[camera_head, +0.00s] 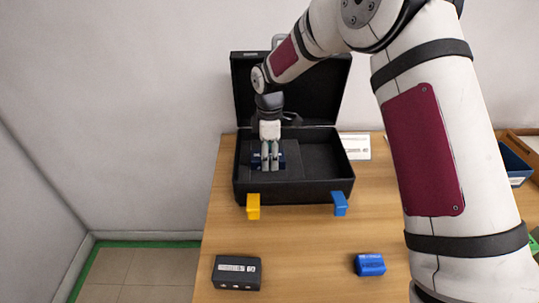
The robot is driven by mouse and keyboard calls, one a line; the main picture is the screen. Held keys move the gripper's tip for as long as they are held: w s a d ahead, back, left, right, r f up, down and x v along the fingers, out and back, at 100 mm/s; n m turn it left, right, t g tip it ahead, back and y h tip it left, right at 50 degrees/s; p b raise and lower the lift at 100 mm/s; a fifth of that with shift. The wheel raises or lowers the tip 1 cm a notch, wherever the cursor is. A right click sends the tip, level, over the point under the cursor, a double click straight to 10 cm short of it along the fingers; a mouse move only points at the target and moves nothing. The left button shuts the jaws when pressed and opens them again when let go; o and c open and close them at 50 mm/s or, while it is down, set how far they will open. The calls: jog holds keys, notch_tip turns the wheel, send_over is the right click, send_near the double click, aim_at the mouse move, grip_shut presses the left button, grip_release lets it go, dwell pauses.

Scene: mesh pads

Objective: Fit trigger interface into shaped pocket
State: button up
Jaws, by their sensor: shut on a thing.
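An open black case (310,192) stands on the wooden table, its lid (330,95) raised at the back. Dark foam lines the inside of the case. My gripper (269,166) points down into the left part of the case. It is shut on a small dark blue piece (282,160), which looks like the trigger interface. The fingers cover the middle of this piece. The shaped pocket is hard to make out in the dark foam. I cannot tell whether the piece touches the foam.
Yellow (253,205) and blue (340,203) latches stick out from the case front. A black labelled box (237,272) and a blue block (370,264) lie on the table (305,255) in front. A white card (355,147) lies right of the case. Blue bin (515,165) at far right.

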aim_at(270, 155)
jog(key=shift+f, duration=0.25)
jog(key=shift+f, duration=0.1)
jog(key=o, duration=1.5)
jog(key=shift+s+f, duration=0.15)
jog(key=shift+f, duration=0.1)
jog(key=shift+r, duration=6.65)
jog(key=shift+d, duration=0.1)
